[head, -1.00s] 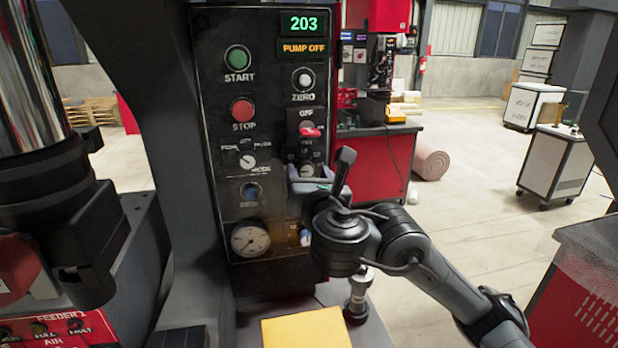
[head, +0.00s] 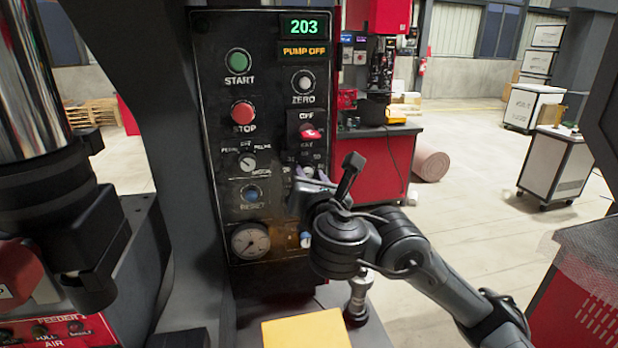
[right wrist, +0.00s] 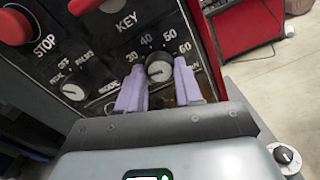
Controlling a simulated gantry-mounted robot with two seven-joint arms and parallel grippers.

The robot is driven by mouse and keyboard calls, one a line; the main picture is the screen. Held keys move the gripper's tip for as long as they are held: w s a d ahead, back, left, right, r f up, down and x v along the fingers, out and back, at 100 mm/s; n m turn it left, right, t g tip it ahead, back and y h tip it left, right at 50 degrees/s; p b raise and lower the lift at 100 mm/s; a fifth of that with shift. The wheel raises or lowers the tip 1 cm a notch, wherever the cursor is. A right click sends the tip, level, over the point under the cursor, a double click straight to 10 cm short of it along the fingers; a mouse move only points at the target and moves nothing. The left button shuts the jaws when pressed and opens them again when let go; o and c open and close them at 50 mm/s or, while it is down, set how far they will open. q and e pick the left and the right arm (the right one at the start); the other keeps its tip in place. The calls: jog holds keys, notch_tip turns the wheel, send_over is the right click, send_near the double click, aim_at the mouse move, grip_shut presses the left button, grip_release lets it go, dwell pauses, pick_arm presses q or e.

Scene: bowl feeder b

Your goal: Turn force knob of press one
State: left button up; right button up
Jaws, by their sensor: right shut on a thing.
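The force knob (right wrist: 160,69) is a small round dial with a pale face on the black control panel (head: 275,130), with a printed scale of numbers around it. My right gripper (right wrist: 159,82) is shut on it, with one pale lilac finger on each side. In the head view the right gripper (head: 309,176) is at the panel's lower right, below the red key switch (head: 309,132), and the knob is partly hidden by the fingers. My left gripper is not in view.
A yellow block (head: 307,328) lies below. Open floor is to the right.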

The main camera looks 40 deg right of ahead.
jog(key=m, duration=0.4)
jog(key=shift+m, duration=1.4)
jog(key=o, duration=1)
jog(key=shift+o, duration=0.2)
jog(key=shift+s, duration=0.1)
